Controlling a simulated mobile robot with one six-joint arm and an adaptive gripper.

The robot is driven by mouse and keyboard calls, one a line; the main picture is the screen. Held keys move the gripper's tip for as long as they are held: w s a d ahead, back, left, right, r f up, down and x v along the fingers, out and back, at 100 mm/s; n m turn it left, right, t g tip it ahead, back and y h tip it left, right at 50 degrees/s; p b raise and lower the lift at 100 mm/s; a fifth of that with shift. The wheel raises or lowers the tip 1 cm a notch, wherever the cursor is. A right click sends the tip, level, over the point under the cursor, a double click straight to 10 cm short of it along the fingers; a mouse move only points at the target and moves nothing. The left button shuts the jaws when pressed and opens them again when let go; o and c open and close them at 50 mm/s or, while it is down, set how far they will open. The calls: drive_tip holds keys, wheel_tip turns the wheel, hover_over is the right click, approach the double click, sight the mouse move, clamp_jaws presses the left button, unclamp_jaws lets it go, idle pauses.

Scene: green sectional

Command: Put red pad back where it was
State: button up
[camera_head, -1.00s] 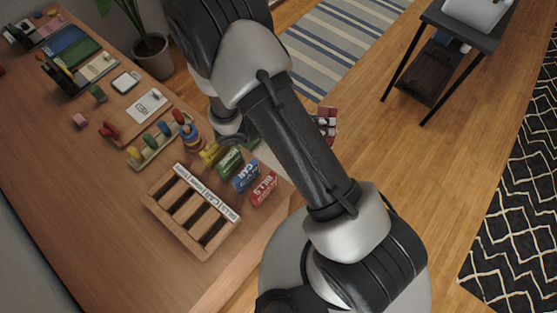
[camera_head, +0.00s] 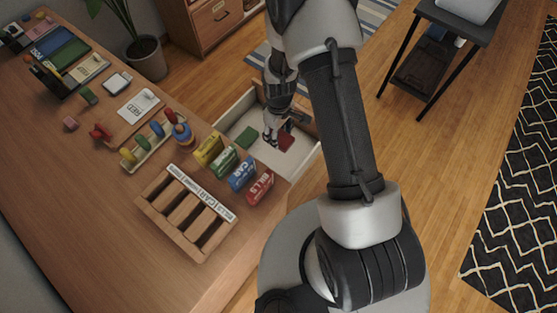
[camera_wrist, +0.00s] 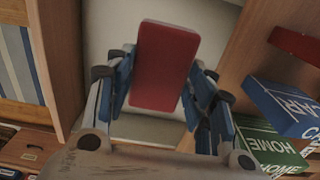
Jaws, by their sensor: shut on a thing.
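The red pad (camera_wrist: 166,65) is a flat, rounded block. In the wrist view it lies between the two blue-sided fingers of my gripper (camera_wrist: 160,95), which is shut on it. In the head view my gripper (camera_head: 274,134) points down over the open drawer, with the red pad (camera_head: 286,143) at its tip. The drawer (camera_head: 298,165) is pale inside and sticks out from the desk. A green pad (camera_head: 245,138) lies inside it, left of my gripper. I cannot tell whether the red pad touches the drawer floor.
Yellow, green, blue and red labelled blocks stand near the desk edge beside the drawer, the red one (camera_head: 260,188) nearest. A wooden cabinet (camera_head: 196,32) and a potted plant (camera_head: 146,58) stand beyond.

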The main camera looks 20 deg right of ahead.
wheel_tip(320, 180, down, 18)
drive_tip(key=b, duration=0.5)
drive_tip(key=shift+f, duration=0.2)
drive_tip(key=shift+c, duration=0.4)
drive_tip(key=o, duration=1)
drive_tip(key=shift+r, duration=0.15)
drive_tip(key=shift+m+t, duration=0.5)
drive_tip(key=shift+m, duration=0.1)
drive_tip(key=r+p, duration=0.1)
drive_tip(key=r, duration=0.7)
drive_tip(key=w+r+p, duration=0.1)
drive_tip(key=r, duration=0.7)
drive_tip(key=w+r+p, duration=0.1)
drive_tip(key=r+p, duration=0.1)
drive_tip(key=r, duration=0.6)
drive_tip(key=s+r+m+t, duration=0.15)
drive_tip(key=s+r, duration=0.35)
drive_tip(key=r, duration=0.7)
drive_tip(key=s+r+m+t, duration=0.15)
drive_tip(key=s+r, duration=0.45)
drive_tip(key=r, duration=0.7)
drive_tip(key=shift+s+r+m+t, duration=0.1)
drive_tip(key=shift+s+r+m, duration=0.65)
drive_tip(key=shift+s, duration=1.35)
drive_tip(key=shift+s+r+m+t, duration=0.1)
drive_tip(key=shift+s+r+m, duration=0.15)
drive_tip(key=shift+s+r, duration=1.35)
drive_tip(key=shift+s+r+m+t, duration=0.1)
drive_tip(key=shift+s+r+m, duration=0.4)
drive_tip(key=shift+s, duration=2.05)
